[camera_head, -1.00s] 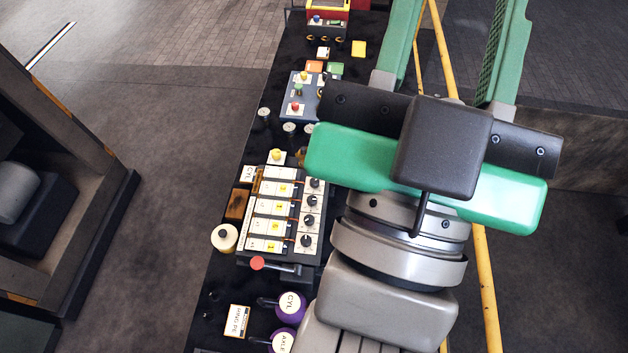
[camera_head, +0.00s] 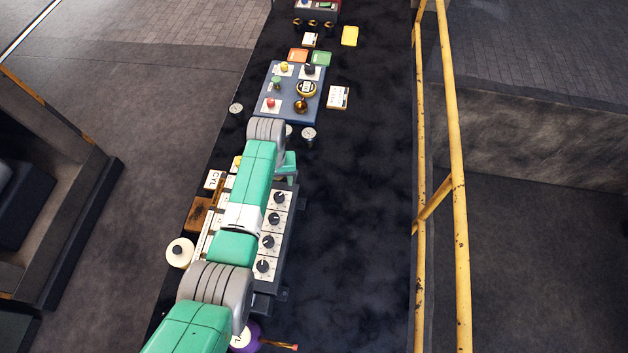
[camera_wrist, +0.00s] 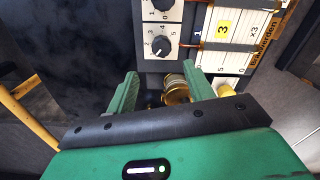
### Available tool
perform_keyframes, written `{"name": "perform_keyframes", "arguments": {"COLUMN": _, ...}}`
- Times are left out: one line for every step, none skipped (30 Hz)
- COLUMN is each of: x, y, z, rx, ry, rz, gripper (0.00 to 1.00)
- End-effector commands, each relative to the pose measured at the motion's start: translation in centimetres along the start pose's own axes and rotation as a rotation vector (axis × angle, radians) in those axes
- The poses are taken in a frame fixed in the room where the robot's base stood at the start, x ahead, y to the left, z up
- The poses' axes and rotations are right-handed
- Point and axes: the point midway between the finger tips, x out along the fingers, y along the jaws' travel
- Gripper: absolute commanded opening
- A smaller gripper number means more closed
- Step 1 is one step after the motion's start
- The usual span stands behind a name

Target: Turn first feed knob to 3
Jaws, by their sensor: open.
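The feed panel in the head view carries a column of black knobs on white dial plates. The knob at its far end (camera_head: 280,197) also shows in the wrist view (camera_wrist: 160,45), beside a strip marked 1 with a yellow 3. I take this as the first feed knob. Its dial has small numbers around it; I cannot read its setting surely. My gripper (camera_wrist: 162,76) is open, its green fingers pointing toward this knob but short of it, with nothing held. In the head view my arm covers the label strips and most of the gripper.
A brass cylindrical part (camera_wrist: 176,88) shows between my fingers, beyond or below them. A blue panel (camera_head: 292,93) with knobs and a gauge stands farther along the black bench. A yellow railing (camera_head: 458,220) runs on the right. The bench right of the feed panel is clear.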

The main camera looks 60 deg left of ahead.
Motion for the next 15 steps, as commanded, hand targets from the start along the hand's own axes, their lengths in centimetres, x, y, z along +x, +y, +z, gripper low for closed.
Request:
{"name": "perform_keyframes", "arguments": {"x": 0.2, "y": -0.3, "z": 0.2, "rx": -0.006, "ry": -0.011, "rz": -0.002, "gripper": 0.52}}
{"name": "perform_keyframes", "arguments": {"x": 0.3, "y": -0.4, "z": 0.2, "rx": -0.007, "ry": -0.013, "rz": -0.003, "gripper": 0.52}}
{"name": "perform_keyframes", "arguments": {"x": 0.3, "y": -0.3, "z": 0.2, "rx": -0.006, "ry": -0.013, "rz": -0.003, "gripper": 0.52}}
{"name": "perform_keyframes", "arguments": {"x": 0.5, "y": -0.3, "z": 0.2, "rx": -0.006, "ry": -0.013, "rz": -0.003, "gripper": 0.52}}
{"name": "perform_keyframes", "arguments": {"x": 0.8, "y": -0.3, "z": 0.2, "rx": -0.005, "ry": -0.013, "rz": -0.003, "gripper": 0.52}}
{"name": "perform_keyframes", "arguments": {"x": 1.3, "y": -0.3, "z": 0.2, "rx": -0.005, "ry": -0.014, "rz": -0.003, "gripper": 0.52}}
{"name": "perform_keyframes", "arguments": {"x": 1.9, "y": -0.3, "z": 0.3, "rx": -0.004, "ry": -0.014, "rz": -0.003, "gripper": 0.52}}
{"name": "perform_keyframes", "arguments": {"x": 2.4, "y": -0.3, "z": 0.3, "rx": -0.004, "ry": -0.014, "rz": -0.003, "gripper": 0.52}}
{"name": "perform_keyframes", "arguments": {"x": 3.2, "y": -0.3, "z": 0.3, "rx": -0.005, "ry": -0.013, "rz": -0.003, "gripper": 0.52}}
{"name": "perform_keyframes", "arguments": {"x": 3.9, "y": -0.2, "z": 0.2, "rx": -0.004, "ry": -0.012, "rz": -0.002, "gripper": 0.52}}
{"name": "perform_keyframes", "arguments": {"x": 4.5, "y": -0.2, "z": 0.2, "rx": -0.004, "ry": -0.013, "rz": -0.003, "gripper": 0.52}}
{"name": "perform_keyframes", "arguments": {"x": 5.3, "y": -0.2, "z": 0.3, "rx": -0.003, "ry": -0.012, "rz": -0.003, "gripper": 0.52}}
{"name": "perform_keyframes", "arguments": {"x": 5.8, "y": -0.2, "z": 0.3, "rx": -0.003, "ry": -0.012, "rz": -0.004, "gripper": 0.52}}
{"name": "perform_keyframes", "arguments": {"x": 6.3, "y": -0.2, "z": 0.2, "rx": -0.003, "ry": -0.010, "rz": -0.003, "gripper": 0.52}}
{"name": "perform_keyframes", "arguments": {"x": 6.9, "y": -0.2, "z": 0.2, "rx": -0.002, "ry": -0.009, "rz": -0.003, "gripper": 0.52}}
